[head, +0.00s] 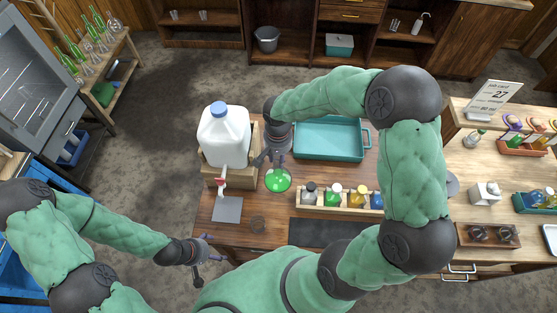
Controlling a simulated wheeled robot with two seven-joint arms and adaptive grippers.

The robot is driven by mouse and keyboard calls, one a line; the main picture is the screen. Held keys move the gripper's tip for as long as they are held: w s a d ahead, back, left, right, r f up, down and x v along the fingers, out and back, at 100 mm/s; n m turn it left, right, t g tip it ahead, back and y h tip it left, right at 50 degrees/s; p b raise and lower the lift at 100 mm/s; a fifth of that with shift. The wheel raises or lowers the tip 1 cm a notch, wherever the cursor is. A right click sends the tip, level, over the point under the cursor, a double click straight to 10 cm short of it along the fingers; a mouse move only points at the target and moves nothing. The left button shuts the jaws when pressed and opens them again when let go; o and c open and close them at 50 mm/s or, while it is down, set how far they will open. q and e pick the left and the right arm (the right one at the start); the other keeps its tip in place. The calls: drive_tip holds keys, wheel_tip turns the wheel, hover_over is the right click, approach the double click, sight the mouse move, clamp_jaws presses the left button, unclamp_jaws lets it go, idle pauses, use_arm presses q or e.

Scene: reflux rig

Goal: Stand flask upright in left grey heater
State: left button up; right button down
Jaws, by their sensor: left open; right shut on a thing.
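A round flask with green liquid (278,180) is at my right gripper (271,160), over the left part of the wooden table. My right gripper is shut on the flask, from its upper side, where the neck is mostly hidden by the fingers. I cannot tell whether the flask touches the table. My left gripper (209,250) is open and empty at the table's front left edge, apart from the flask. I cannot make out a grey heater for certain; a flat grey square plate (228,209) lies left of the flask.
A white jug with a blue cap (222,135) stands on a wooden stand with a red tap, left of my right gripper. A teal tray (328,139) is behind. A rack of small bottles (340,199) and a dark mat (322,233) lie to the right.

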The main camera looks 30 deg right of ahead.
sight(278, 170)
drive_tip(key=shift+w+d+f, duration=0.2)
drive_tip(key=shift+w+f, duration=0.15)
drive_tip(key=shift+f, duration=0.15)
drive_tip(key=shift+w+d+f, duration=0.2)
drive_tip(key=shift+w+f, duration=0.1)
drive_tip(key=shift+f, duration=0.2)
drive_tip(key=shift+w+f, duration=0.1)
drive_tip(key=shift+f, duration=1.4)
drive_tip(key=c, duration=1)
unclamp_jaws()
drive_tip(key=shift+f, duration=0.1)
drive_tip(key=shift+o, duration=0.2)
